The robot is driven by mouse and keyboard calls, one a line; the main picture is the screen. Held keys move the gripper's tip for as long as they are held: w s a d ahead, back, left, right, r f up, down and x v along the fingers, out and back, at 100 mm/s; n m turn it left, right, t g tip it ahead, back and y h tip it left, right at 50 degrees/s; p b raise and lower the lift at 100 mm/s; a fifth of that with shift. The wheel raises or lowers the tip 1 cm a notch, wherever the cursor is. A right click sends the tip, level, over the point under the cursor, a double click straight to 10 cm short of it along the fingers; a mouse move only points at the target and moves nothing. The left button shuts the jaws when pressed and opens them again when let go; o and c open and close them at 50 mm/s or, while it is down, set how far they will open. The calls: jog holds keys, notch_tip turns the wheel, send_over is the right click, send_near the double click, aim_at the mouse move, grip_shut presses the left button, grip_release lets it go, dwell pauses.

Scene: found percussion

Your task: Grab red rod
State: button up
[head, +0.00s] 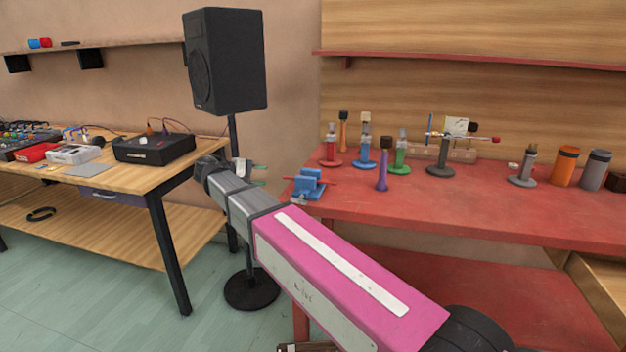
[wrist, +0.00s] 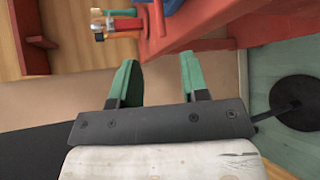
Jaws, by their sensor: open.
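A thin red rod (head: 329,182) lies across a blue vise (head: 308,187) at the left front corner of the red bench, its ends showing on both sides. My gripper (head: 262,175) is in the air left of the vise, apart from it, its green fingers pointing toward it. In the wrist view my gripper (wrist: 158,60) is open with nothing between its fingers. A bit of the blue vise (wrist: 172,6) shows at the top there.
The red bench (head: 460,208) carries several small stands with tools, plus an orange canister (head: 565,166) and a grey canister (head: 594,170) at the right. A black speaker (head: 226,62) on a stand rises close behind my gripper. A wooden table (head: 120,177) with electronics stands left.

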aim_at(286, 178)
jog(key=x, duration=1)
jog(key=shift+d+f, duration=0.15)
grip_shut()
